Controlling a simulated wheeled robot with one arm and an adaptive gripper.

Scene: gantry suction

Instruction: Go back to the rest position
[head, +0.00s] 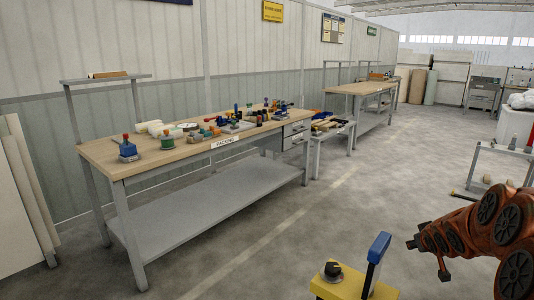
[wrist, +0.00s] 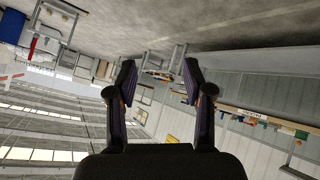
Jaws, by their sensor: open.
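My gripper (wrist: 158,88) shows in the wrist view with its two dark fingers spread apart and nothing between them. The wrist view is tilted over, with the concrete floor at the top and the windows at the lower left. In the head view my orange arm reaches in from the right edge, over open floor and well away from the benches. My gripper's fingers are hard to make out there.
A packing bench (head: 200,155) with several small coloured items on top stands left of centre against the wall. A second bench (head: 360,88) stands behind it. A yellow block (head: 335,291) with a black knob is at the bottom. The floor (head: 300,215) between is clear.

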